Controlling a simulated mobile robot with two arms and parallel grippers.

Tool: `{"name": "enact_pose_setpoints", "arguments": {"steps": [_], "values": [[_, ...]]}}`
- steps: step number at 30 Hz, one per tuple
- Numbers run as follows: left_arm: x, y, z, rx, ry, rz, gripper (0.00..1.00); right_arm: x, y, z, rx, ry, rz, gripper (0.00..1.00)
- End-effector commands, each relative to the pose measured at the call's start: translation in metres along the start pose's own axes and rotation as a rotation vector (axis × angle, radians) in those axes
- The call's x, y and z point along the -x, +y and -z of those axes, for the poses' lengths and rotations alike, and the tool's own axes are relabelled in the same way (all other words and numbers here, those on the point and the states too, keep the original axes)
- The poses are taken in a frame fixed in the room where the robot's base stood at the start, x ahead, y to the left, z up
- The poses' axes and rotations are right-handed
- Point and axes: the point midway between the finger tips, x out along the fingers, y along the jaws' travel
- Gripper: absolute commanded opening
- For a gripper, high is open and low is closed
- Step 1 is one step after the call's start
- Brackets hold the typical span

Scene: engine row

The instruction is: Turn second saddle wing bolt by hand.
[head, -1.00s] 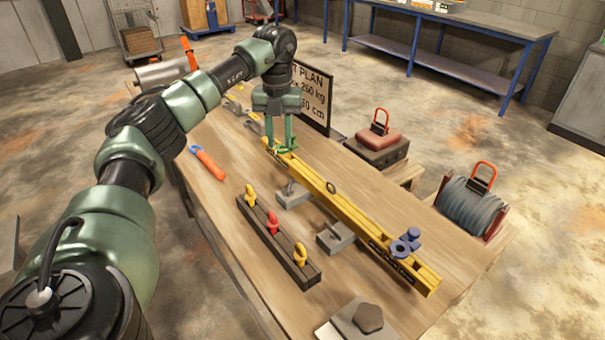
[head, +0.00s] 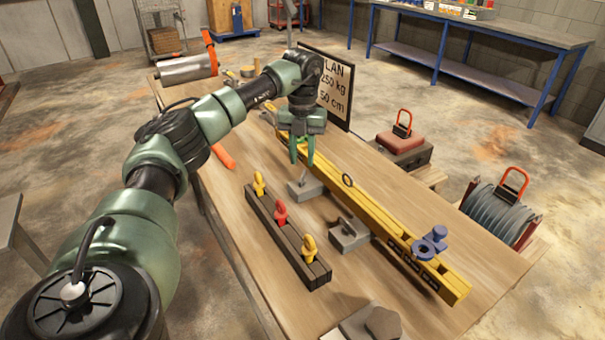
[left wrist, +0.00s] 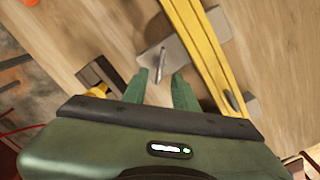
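A yellow beam (head: 385,222) lies along the table, with grey saddle blocks at its side. One grey saddle (head: 305,190) is just below my left gripper (head: 302,164), and another grey saddle (head: 349,236) is nearer. In the left wrist view, an upright thin metal wing bolt (left wrist: 160,62) stands on the grey saddle (left wrist: 185,47) beside the beam. The left gripper (left wrist: 159,74) is open, its green fingers apart and above the saddle. The wing bolt shows between the fingertips with nothing visibly gripped; contact cannot be told. My right gripper is not in view.
A dark rack (head: 290,240) with yellow and red shackles lies left of the beam. A blue clamp (head: 430,243) sits on the beam's near end. A plan board (head: 328,85) stands behind my left arm. Bare tabletop (head: 250,285) lies left of the rack.

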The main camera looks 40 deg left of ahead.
Motion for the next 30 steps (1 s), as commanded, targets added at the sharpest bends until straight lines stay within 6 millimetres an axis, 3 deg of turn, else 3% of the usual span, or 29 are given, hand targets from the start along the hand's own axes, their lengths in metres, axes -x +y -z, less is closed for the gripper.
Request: {"name": "enact_pose_setpoints", "arguments": {"steps": [9,20,24,30], "values": [[-0.045,0.001,0.001,0.0,0.003,-0.001,0.28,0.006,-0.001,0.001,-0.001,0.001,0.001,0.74],[-0.054,0.0,0.001,0.0,0.001,0.0,0.28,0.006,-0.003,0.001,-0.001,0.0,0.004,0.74],[-0.054,0.0,0.001,0.0,0.001,0.0,0.0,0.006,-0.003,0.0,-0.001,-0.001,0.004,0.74],[-0.053,0.0,0.0,-0.001,0.001,0.0,0.0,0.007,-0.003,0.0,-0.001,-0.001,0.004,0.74]]}}
